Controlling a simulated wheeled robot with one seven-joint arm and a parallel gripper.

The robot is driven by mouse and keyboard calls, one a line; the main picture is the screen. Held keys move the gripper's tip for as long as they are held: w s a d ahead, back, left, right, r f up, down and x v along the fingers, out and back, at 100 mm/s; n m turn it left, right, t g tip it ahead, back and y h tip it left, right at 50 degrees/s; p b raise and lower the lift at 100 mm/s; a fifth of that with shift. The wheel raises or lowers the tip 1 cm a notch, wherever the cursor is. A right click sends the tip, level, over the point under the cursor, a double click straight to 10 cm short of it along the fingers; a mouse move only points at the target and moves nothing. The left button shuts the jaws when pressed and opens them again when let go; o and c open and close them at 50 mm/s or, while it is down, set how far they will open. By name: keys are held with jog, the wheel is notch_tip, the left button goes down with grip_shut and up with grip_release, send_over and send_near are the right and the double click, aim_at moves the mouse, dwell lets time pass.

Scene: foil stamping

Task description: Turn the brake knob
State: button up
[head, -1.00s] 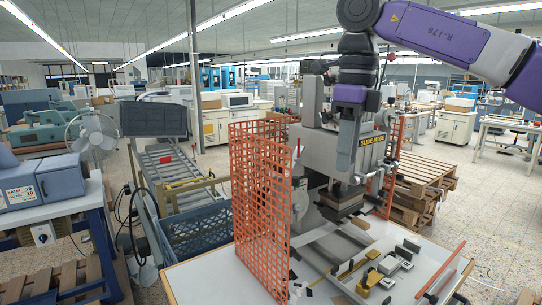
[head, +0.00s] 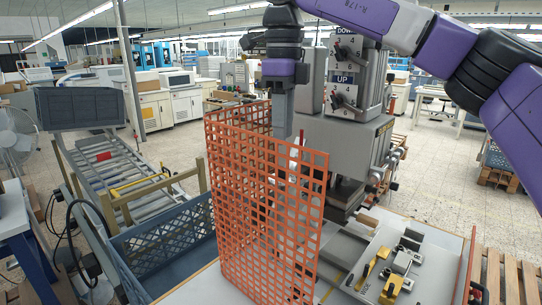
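The grey stamping press (head: 345,145) stands right of the picture's middle. On its upper column are two dial knobs, one under a DOWN label (head: 343,50) and one by an UP label (head: 345,97). Several small knobs or levers (head: 378,172) stick out from its right side. I cannot tell which one is the brake knob; no brake label is readable. My gripper (head: 284,125) hangs pointing down, left of the press column and clear of the dials in the picture. Its lower end is behind the orange mesh guard, so its fingers cannot be made out.
The orange mesh guard (head: 265,200) stands upright in front of the press and my gripper. A blue crate (head: 165,240) and a roller conveyor (head: 110,180) are at the left. A fixture plate with yellow clamps (head: 385,275) lies at the front right.

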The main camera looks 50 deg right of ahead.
jog(key=shift+f+p, duration=0.85)
jog(key=shift+f, duration=2.75)
grip_shut()
